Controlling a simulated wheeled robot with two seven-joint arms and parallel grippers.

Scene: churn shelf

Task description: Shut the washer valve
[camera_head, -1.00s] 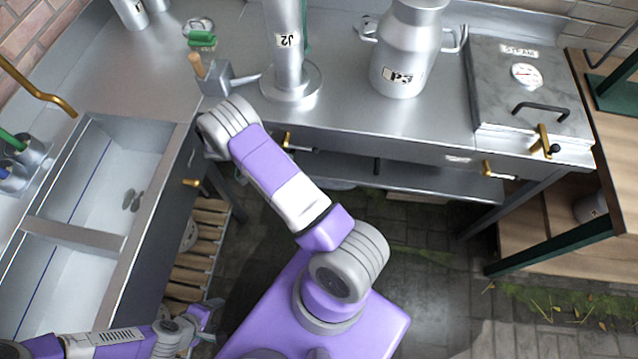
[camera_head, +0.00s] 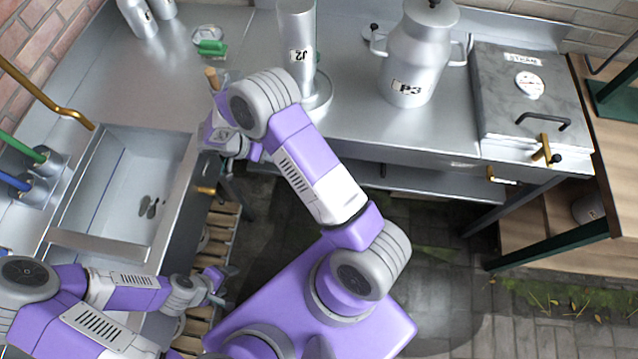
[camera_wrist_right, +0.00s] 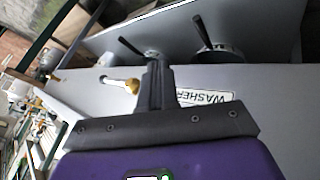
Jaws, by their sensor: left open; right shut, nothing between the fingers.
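In the right wrist view, a brass valve (camera_wrist_right: 132,86) with a pale handle sticks out from a grey panel, beside a white label (camera_wrist_right: 205,96) reading WASHER. The handle points left. My right gripper (camera_wrist_right: 160,70) shows as dark fingers closed together, just right of the valve and overlapping the label's left end. I cannot tell if it touches the valve. In the head view my right gripper (camera_head: 226,142) is by the sink's right corner, partly behind its own arm. My left gripper (camera_head: 220,284) is open and empty, low in front of the sink.
A brass valve (camera_head: 205,190) sits on the cabinet front right of the sink (camera_head: 165,143). Another (camera_head: 495,177) is on the counter front, and one (camera_head: 542,152) on the steam box. Can P3 (camera_head: 415,60) and cylinder J2 (camera_head: 297,45) stand on the counter.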

